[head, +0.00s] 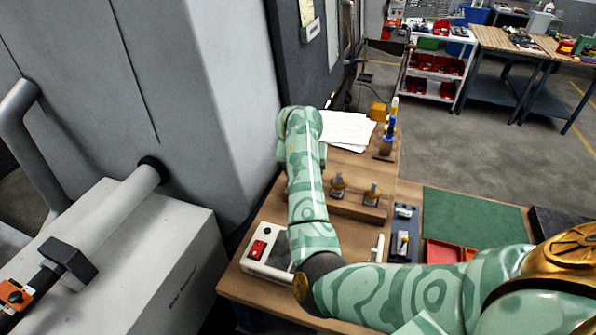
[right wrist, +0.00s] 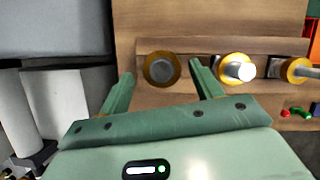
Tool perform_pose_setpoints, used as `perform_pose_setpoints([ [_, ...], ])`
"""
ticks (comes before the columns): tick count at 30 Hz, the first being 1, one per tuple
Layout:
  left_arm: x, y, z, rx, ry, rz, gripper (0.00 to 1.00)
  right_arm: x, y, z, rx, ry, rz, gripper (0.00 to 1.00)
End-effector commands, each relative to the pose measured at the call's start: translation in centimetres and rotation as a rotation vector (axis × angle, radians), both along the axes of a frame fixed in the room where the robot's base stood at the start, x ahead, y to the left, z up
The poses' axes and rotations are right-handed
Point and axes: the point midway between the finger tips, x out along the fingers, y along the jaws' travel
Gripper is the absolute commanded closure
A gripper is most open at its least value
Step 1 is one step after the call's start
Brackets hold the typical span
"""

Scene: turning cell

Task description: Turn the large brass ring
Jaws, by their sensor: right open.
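Several brass-coloured rings stand in a row on a wooden rack (head: 345,208) on the bench. In the right wrist view, the leftmost ring (right wrist: 176,70) has a dark grey round centre. The middle ring (right wrist: 224,72) surrounds a bright steel pin, and another ring (right wrist: 290,68) is at the right. I cannot tell surely which one is the large ring. My right gripper (right wrist: 161,74) is open, with its fingertips on either side of the leftmost ring; contact cannot be told. In the head view, my right forearm hides this gripper and that ring. My left gripper is not in view.
A white box with a red switch (head: 260,249) sits at the bench's front left. White papers (head: 348,130) lie at the back. A green mat (head: 470,218) and red trays (head: 443,252) lie to the right. A grey machine (head: 200,80) closes off the left.

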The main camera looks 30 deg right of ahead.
Motion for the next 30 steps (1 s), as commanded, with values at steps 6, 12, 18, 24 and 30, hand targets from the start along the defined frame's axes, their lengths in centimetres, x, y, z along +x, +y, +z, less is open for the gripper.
perform_pose_setpoints([
  [6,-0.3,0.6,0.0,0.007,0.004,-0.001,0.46,0.0,-0.1,0.0,0.0,0.0,0.0,0.35],
  [12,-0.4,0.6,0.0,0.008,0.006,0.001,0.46,0.0,-0.1,0.0,0.0,0.0,0.0,0.8],
  [18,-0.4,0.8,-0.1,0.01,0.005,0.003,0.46,0.0,0.0,0.0,0.001,-0.001,-0.006,0.8],
  [24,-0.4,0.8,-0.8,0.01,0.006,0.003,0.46,0.1,0.1,-0.1,0.003,-0.001,-0.06,0.8],
  [30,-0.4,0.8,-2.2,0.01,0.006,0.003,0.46,0.2,0.3,-0.3,0.003,-0.001,-0.185,0.8],
])
